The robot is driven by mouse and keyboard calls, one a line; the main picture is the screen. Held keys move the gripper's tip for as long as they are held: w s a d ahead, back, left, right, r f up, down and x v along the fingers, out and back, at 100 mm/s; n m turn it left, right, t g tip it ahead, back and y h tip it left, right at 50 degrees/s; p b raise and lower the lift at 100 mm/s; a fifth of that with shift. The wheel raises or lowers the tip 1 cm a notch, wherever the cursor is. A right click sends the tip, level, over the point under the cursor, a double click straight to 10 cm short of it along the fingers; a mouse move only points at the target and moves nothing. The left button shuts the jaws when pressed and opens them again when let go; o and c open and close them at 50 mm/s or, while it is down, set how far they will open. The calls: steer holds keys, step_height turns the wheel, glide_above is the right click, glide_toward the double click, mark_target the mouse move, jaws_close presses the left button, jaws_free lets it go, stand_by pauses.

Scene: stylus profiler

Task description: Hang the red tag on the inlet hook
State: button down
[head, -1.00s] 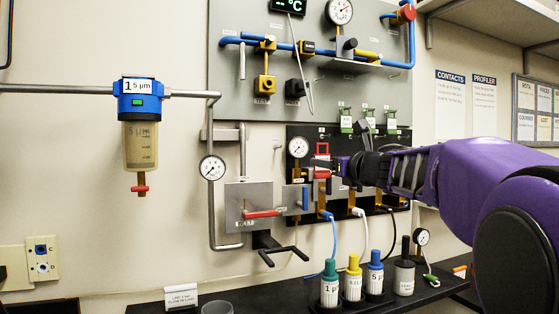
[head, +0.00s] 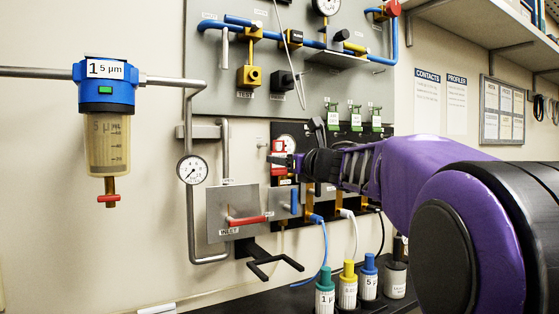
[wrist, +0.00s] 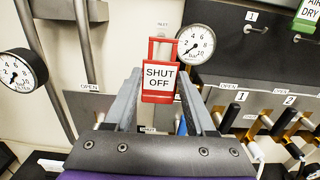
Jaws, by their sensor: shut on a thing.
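My gripper (head: 290,163) is shut on the red tag (head: 279,158), holding it upright in front of the wall panels. In the wrist view the red tag (wrist: 160,82) reads "SHUT OFF" and sits between the fingertips (wrist: 160,95), its open red loop on top. A small hook (head: 264,146) sticks out of the wall just left of the tag in the head view. In the wrist view a small "INLET" label (wrist: 162,25) shows above the loop; the hook there is hard to make out. I see no contact between loop and hook.
A round gauge (wrist: 196,44) is close to the tag's right. The plate with the red inlet lever (head: 247,221) is below, and a grey pipe with a gauge (head: 191,170) is to the left. Bottles (head: 348,285) stand on the dark bench below.

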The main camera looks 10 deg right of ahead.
steer(key=shift+p+x, duration=0.45)
steer(key=shift+x, duration=1.95)
steer(key=shift+r, duration=0.15)
